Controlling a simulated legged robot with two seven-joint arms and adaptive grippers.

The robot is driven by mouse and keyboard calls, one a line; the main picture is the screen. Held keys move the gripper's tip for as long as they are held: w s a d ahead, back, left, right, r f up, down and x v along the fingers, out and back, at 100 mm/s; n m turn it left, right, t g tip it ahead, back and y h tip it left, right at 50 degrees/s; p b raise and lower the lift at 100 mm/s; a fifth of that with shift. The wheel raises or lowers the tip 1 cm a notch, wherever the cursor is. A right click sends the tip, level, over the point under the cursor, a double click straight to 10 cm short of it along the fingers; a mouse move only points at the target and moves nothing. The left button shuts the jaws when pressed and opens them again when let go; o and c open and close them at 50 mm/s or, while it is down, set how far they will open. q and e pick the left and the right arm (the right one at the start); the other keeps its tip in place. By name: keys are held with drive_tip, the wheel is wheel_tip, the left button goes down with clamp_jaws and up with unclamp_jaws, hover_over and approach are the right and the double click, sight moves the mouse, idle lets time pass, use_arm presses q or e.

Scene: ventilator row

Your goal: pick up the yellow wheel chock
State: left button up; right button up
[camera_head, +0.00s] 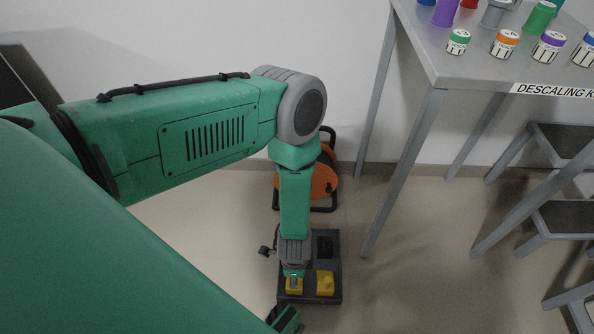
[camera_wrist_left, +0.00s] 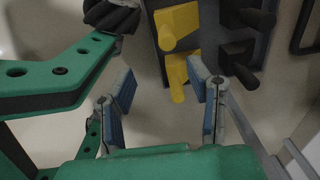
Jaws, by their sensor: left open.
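Two yellow wheel chocks sit on a dark tray (camera_head: 334,265) on the floor: one chock (camera_head: 293,286) under my left gripper and another (camera_head: 325,283) to its right. In the left wrist view, a yellow chock (camera_wrist_left: 178,25) shows at the top and another (camera_wrist_left: 176,75) below it. My left gripper (camera_wrist_left: 160,72) is open, its two blue-padded fingers apart. The lower chock's end shows between the fingertips, nearer the right finger; I cannot tell if they touch. In the head view my left gripper (camera_head: 293,274) partly covers the left chock. My right gripper is not seen.
Black pieces (camera_head: 324,246) sit on the tray's far part. An orange reel (camera_head: 325,180) in a dark frame stands behind my arm by the wall. A grey table (camera_head: 470,68) with jars and labelled containers stands at right, with a step stool (camera_head: 562,140) beneath. Floor left of the tray looks clear.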

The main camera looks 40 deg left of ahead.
use_arm(q)
drive_tip(key=f, duration=0.2)
drive_tip(key=a+f+b, duration=0.1)
drive_tip(key=f, duration=0.1)
drive_tip(key=shift+a+f, duration=0.25)
drive_tip(key=f+b, duration=0.2)
drive_tip(key=f, duration=0.1)
drive_tip(key=f+b, duration=0.1)
drive_tip(key=shift+w+d+f, duration=0.35)
drive_tip(key=shift+w, duration=0.05)
drive_tip(key=shift+a, duration=0.15)
drive_tip(key=shift+c, duration=0.9)
clamp_jaws()
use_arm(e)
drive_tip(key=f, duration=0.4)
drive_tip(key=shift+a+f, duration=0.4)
